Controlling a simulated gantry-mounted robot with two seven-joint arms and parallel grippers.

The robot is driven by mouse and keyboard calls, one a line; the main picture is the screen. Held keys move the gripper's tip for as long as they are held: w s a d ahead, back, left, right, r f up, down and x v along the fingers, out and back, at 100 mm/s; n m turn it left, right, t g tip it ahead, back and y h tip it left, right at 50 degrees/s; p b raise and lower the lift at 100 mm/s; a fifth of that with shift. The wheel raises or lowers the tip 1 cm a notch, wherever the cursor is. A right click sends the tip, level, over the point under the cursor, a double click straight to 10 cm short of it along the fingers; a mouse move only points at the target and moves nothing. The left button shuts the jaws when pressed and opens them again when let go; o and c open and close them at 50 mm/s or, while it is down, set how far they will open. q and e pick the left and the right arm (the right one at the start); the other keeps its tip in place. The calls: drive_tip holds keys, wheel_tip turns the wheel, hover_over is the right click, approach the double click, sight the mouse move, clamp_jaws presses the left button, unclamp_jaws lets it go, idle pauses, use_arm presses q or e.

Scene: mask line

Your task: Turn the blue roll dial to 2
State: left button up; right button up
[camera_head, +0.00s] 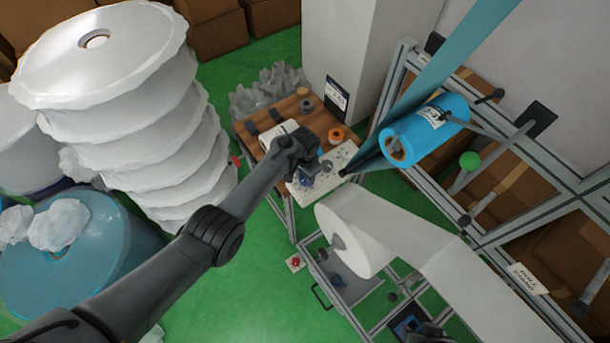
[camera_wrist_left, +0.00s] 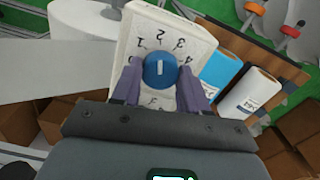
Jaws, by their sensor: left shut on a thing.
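The blue roll dial (camera_wrist_left: 160,69) is a round blue knob with a short white mark, on a white panel (camera_wrist_left: 140,22) with printed numerals around it. The mark stands upright in the left wrist view, roughly in line with the upper numeral, which looks like an upside-down 2. My left gripper (camera_wrist_left: 160,84) has its two purple fingers on either side of the dial, shut on it. In the head view my left gripper (camera_head: 308,172) is down at the white panel (camera_head: 338,160) and hides the dial.
A blue roll (camera_head: 425,128) and a white roll (camera_head: 345,235) hang on the metal frame at right. Stacked white rolls (camera_head: 130,110) stand at left. Green floor (camera_head: 235,285) is clear in front.

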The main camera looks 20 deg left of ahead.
use_arm(q)
drive_tip(key=o, duration=1.1)
drive_tip(key=shift+c, duration=0.2)
drive_tip(key=shift+r, duration=0.1)
drive_tip(key=shift+r, duration=0.3)
wheel_tip(320, 180, up, 10)
drive_tip(key=p, duration=0.1)
